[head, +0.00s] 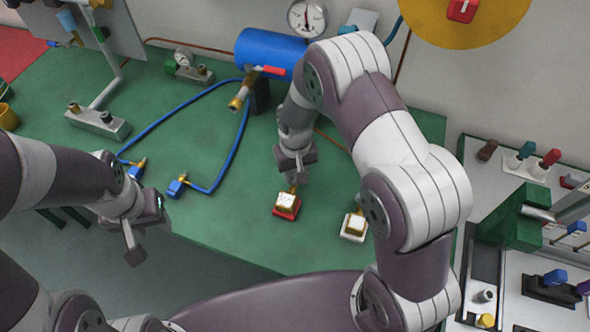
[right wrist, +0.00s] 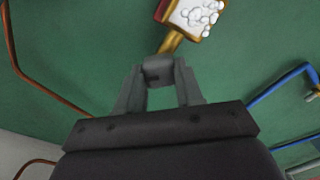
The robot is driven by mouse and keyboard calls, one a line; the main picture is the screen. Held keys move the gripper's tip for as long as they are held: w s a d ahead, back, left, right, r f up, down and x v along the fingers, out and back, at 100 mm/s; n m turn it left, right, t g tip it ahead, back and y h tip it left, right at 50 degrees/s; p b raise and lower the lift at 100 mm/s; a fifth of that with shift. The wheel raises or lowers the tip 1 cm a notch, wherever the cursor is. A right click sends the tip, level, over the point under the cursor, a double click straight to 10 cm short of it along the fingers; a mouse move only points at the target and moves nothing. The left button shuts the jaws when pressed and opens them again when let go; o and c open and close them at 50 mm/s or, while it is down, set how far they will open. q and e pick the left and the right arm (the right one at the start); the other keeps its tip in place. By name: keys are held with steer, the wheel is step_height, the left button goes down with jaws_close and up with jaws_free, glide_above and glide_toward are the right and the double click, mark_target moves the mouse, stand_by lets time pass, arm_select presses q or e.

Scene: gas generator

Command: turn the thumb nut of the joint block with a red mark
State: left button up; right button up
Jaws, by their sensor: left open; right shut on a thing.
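The joint block with a red base (head: 287,206) stands on the green bench, with a foam-like white top and a brass stem on its far side. In the right wrist view the red-marked block (right wrist: 194,14) is at the top, partly cut off. Its brass stem (right wrist: 172,42) runs to my fingertips. My right gripper (head: 296,168) is shut at the end of this stem, on the thumb nut, which the fingers mostly hide; the fingertips also show in the right wrist view (right wrist: 158,72). My left gripper (head: 133,254) is open and empty, off the bench's front edge.
A similar joint block with a white base (head: 354,226) stands just right of the red one. A blue tank (head: 270,52), a gauge (head: 307,18) and blue hoses (head: 180,119) lie behind. A tool shelf (head: 512,262) is at right.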

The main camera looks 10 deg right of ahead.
steer(key=m, duration=0.4)
steer(key=shift+r, duration=0.1)
steer(key=shift+m, duration=1.8)
steer(key=o, duration=0.9)
steer(key=shift+c, duration=0.2)
steer(key=shift+o, duration=0.9)
steer(key=shift+s, duration=0.1)
step_height(320, 180, up, 13)
steer(key=b, duration=0.1)
